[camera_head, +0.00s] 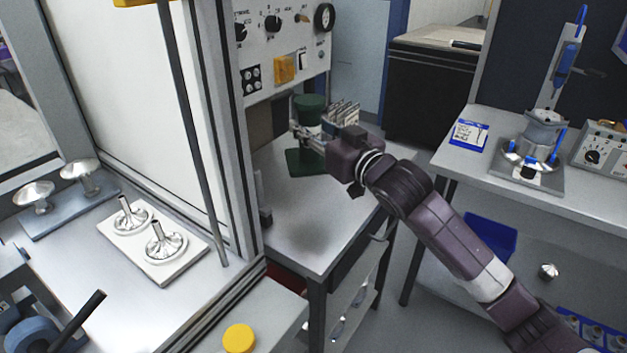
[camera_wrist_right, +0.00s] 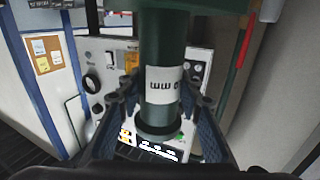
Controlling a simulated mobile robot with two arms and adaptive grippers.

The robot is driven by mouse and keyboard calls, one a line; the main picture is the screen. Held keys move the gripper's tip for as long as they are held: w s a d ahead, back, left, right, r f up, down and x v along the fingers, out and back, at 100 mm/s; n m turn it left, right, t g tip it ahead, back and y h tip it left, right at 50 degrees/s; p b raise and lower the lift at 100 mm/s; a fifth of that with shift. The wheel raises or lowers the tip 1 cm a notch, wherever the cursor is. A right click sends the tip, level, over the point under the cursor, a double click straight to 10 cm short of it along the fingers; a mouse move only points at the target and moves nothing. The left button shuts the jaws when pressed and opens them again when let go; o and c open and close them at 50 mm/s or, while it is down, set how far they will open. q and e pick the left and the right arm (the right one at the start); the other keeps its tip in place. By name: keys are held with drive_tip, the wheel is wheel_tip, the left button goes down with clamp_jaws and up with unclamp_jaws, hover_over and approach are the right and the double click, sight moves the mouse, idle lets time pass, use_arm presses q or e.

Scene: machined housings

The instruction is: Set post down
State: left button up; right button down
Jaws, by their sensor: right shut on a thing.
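The dark green post (camera_head: 309,112) is upright over the grey bench at the back, in front of the control panel. A flat dark green plate (camera_head: 303,166) shows at its foot on the bench; I cannot tell whether they are one piece. My right gripper (camera_head: 308,134) reaches in from the right and is shut on the post. In the right wrist view the post (camera_wrist_right: 162,50) stands between both fingers, with a white label marked "mm" and a dark ring at its lower visible end. A wider green part is cut off at the top. My left gripper is not in view.
The control panel (camera_head: 282,50) rises close behind the post. A rack of thin grey plates (camera_head: 343,113) stands just right of it. The bench top (camera_head: 305,225) is clear in front. A frame post (camera_head: 228,130) bounds the left side. A side table (camera_head: 470,165) stands at right.

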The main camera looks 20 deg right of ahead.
wheel_tip(320, 180, down, 13)
drive_tip(key=shift+f, duration=0.1)
idle(0.4)
drive_tip(key=c, duration=1.7)
unclamp_jaws()
drive_tip(key=shift+f, duration=0.3)
drive_tip(key=shift+c, duration=0.2)
drive_tip(key=o, duration=0.4)
drive_tip(key=shift+c, duration=0.2)
drive_tip(key=shift+r, duration=0.1)
drive_tip(key=shift+s+d, duration=0.1)
drive_tip(key=shift+s, duration=0.45)
drive_tip(key=p+v, duration=0.3)
drive_tip(key=v, duration=0.8)
drive_tip(key=shift+r, duration=0.1)
